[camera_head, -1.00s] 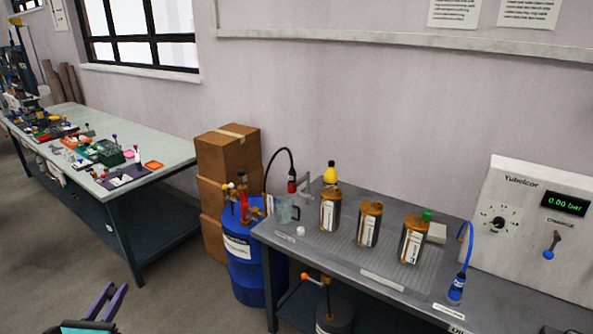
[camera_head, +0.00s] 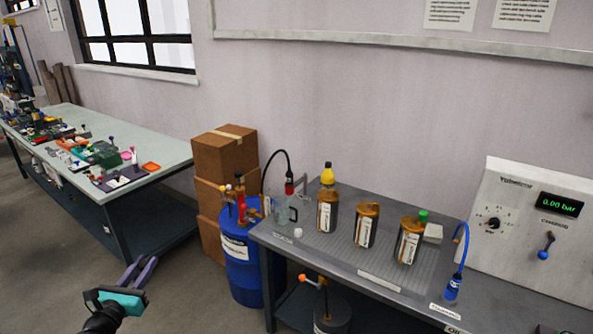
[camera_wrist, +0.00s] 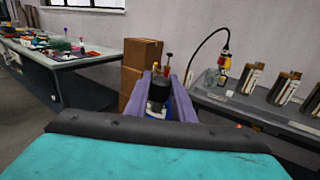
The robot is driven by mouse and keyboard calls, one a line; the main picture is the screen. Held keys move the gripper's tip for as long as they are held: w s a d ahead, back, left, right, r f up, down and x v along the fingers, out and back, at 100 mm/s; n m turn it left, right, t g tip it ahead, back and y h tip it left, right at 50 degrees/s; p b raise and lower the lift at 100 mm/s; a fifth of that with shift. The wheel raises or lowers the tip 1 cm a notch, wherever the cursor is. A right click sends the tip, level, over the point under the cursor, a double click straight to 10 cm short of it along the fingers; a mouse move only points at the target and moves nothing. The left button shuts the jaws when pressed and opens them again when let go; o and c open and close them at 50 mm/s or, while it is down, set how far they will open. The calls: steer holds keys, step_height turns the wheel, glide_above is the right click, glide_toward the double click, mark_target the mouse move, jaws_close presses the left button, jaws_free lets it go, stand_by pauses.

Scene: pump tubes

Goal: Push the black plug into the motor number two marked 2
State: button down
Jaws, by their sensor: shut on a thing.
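My gripper (camera_head: 146,266), with purple fingers and a teal body, is in the lower left of the head view, over the floor in front of the benches. In the wrist view, the gripper (camera_wrist: 163,92) is shut on a black cylindrical piece, the black plug (camera_wrist: 158,91). The plug is not distinguishable in the head view.
The grey right bench (camera_head: 375,283) also carries a clear jug (camera_head: 281,212), a red connector (camera_head: 289,187) on a black hose and a blue plug (camera_head: 451,289). A blue drum (camera_head: 240,266) and cardboard boxes (camera_head: 224,158) stand beside it. The left table (camera_head: 165,151) is cluttered.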

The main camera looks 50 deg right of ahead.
steer(key=s+d+r+m+g+h+p, duration=0.1)
steer(key=s+d+r+g+p, duration=0.15)
steer(key=d, duration=1.05)
steer(key=s+d+r+m+g+h+p, duration=0.1)
steer(key=s+d+m+g, duration=0.15)
steer(key=d, duration=1.05)
steer(key=s+d+r+m+g+h+p, duration=0.1)
steer(key=s+d+r, duration=0.15)
steer(key=d, duration=0.95)
steer(key=s+d+r+m+g+p, duration=0.2)
steer(key=s+d+g, duration=0.1)
steer(key=s+d, duration=1.2)
steer(key=s+d+r+m+g+p, duration=0.1)
steer(key=s+d+r+g+p, duration=0.1)
steer(key=s+d, duration=1.3)
steer(key=shift+s+r+m+g, duration=0.35)
steer(key=shift+s+r+g, duration=0.15)
steer(key=shift+s+g, duration=0.4)
steer(key=shift+f+b, duration=2.55)
steer(key=shift+f, duration=0.35)
steer(key=shift+b, duration=0.45)
